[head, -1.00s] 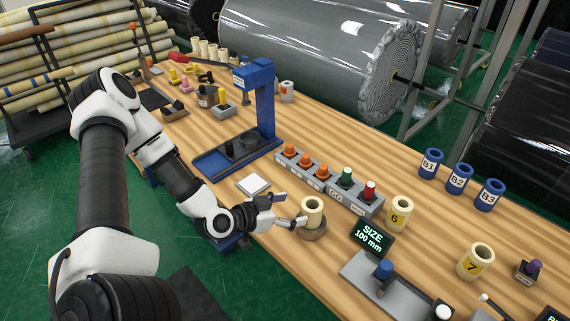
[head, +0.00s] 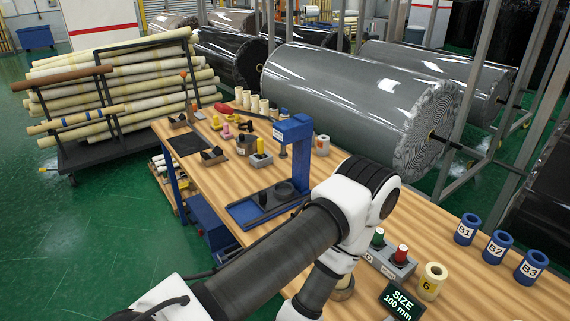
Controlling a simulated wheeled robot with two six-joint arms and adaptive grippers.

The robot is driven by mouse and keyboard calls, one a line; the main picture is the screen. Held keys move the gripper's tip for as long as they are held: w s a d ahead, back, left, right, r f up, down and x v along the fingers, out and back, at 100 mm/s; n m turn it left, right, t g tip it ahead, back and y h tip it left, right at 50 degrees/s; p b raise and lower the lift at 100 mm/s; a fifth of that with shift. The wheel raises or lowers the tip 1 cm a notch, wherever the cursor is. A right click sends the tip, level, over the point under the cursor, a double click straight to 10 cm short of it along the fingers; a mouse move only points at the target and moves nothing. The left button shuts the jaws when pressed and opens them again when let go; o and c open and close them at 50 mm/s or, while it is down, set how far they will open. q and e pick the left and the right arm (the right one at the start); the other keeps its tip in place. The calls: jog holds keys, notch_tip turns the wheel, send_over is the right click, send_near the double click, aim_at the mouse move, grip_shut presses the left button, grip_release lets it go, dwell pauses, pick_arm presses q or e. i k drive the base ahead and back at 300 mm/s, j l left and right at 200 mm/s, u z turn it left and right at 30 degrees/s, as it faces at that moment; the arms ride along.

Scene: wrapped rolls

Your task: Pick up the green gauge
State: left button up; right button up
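The green gauge (head: 378,239) stands upright in a grey block (head: 388,266) on the workbench, just right of my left arm's white joint. Its dark green knob shows. A red-topped gauge (head: 401,254) stands beside it in the same block. My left arm crosses the lower middle of the view and hides the left part of the row. My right gripper is not in view.
A cream roll marked 6 (head: 431,283) and a SIZE 100 mm display (head: 402,302) stand to the right of the block. Blue rings B1 (head: 467,229), B2 (head: 499,247) and B3 (head: 531,267) line the right edge. A blue press (head: 292,150) stands behind my arm.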

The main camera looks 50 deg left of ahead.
aim_at(376, 243)
jog(key=j+u, duration=0.2)
jog(key=u, duration=0.2)
jog(key=j+u, duration=0.2)
jog(key=u, duration=0.25)
